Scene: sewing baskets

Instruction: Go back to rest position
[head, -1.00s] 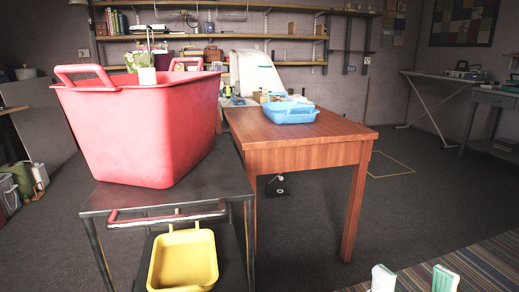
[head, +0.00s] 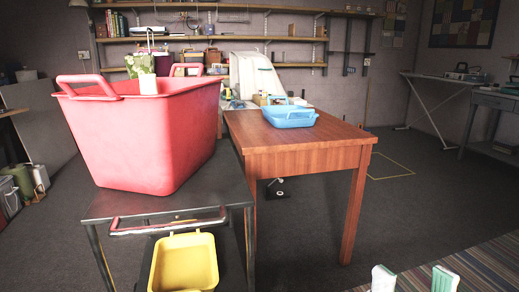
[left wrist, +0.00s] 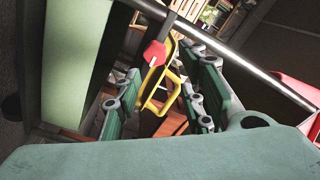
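The large red basket (head: 150,135) stands upright on the dark trolley (head: 200,195) at the left of the head view. A yellow basket (head: 183,262) is below it on the trolley's lower level, and yellow also shows in the left wrist view (left wrist: 158,88). My right gripper (head: 413,280) is at the bottom right of the head view, its two fingertips apart with nothing between them. My left gripper (left wrist: 160,110) shows only in the left wrist view. Its green-padded fingers are apart, and the yellow handle and a red piece appear between or beyond them.
A wooden table (head: 300,145) beside the trolley carries a blue basket (head: 290,115). Wall shelves (head: 210,36) run along the back. A striped rug (head: 480,265) lies at the lower right. The floor right of the table is open.

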